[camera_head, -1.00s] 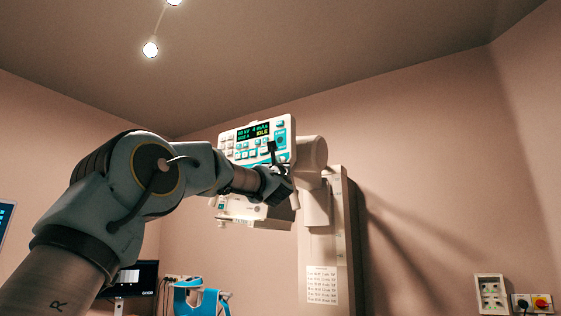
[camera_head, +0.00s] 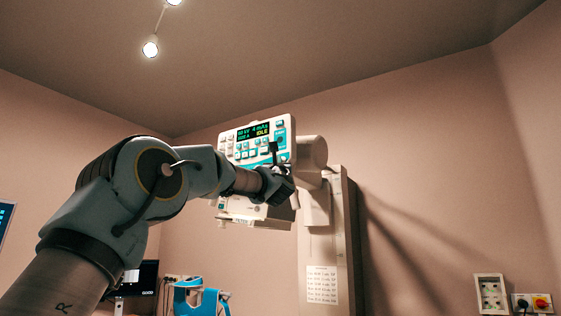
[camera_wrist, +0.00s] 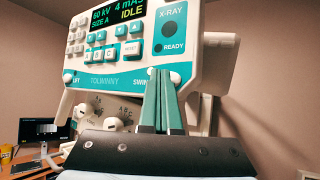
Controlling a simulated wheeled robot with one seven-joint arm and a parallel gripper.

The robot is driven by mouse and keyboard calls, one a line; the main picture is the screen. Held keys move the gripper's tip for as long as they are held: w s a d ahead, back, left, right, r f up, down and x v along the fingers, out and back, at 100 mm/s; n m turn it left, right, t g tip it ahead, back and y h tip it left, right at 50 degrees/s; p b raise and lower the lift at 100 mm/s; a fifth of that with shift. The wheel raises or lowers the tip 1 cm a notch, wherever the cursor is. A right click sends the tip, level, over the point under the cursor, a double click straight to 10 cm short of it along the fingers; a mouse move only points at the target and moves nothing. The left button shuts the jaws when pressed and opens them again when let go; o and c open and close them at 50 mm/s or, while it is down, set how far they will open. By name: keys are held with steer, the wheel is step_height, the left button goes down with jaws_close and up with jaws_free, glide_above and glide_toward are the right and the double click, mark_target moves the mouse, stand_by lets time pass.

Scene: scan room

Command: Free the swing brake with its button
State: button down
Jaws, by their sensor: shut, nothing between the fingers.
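The X-ray control panel (camera_head: 240,133) faces me on the tube head. In the wrist view the panel (camera_wrist: 122,50) shows 60 kV, 4 mAs, size A and IDLE. A label that starts "SWIN" (camera_wrist: 140,82) is at its lower edge, partly covered by my fingers. A small pale button (camera_wrist: 150,71) shows beside the fingertips there, mostly hidden. My gripper (camera_wrist: 162,72) is shut and empty, its green fingers pointing up at that lower edge. I cannot tell whether the tips touch the button. In the head view my gripper (camera_head: 273,148) stands in front of the panel's right side.
A LIFT button (camera_wrist: 68,77) is at the panel's lower left. Collimator knobs (camera_wrist: 115,124) sit below. The column (camera_head: 342,230) stands behind to the right. A monitor (camera_wrist: 38,129) stands on a desk at left; a blue-and-white item (camera_head: 195,299) is low down.

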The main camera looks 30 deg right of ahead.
steer(key=shift+a+f, duration=0.1)
steer(key=shift+a, duration=0.05)
steer(key=shift+s+a+b, duration=0.35)
steer(key=shift+a+b, duration=0.2)
steer(key=shift+b, duration=0.5)
steer(key=s+a+b, duration=0.1)
steer(key=a+b, duration=0.1)
steer(key=s+a+b, duration=0.1)
steer(key=a+b, duration=0.1)
steer(key=b, duration=0.1)
steer(key=shift+s+a, duration=0.15)
steer(key=shift+s, duration=0.05)
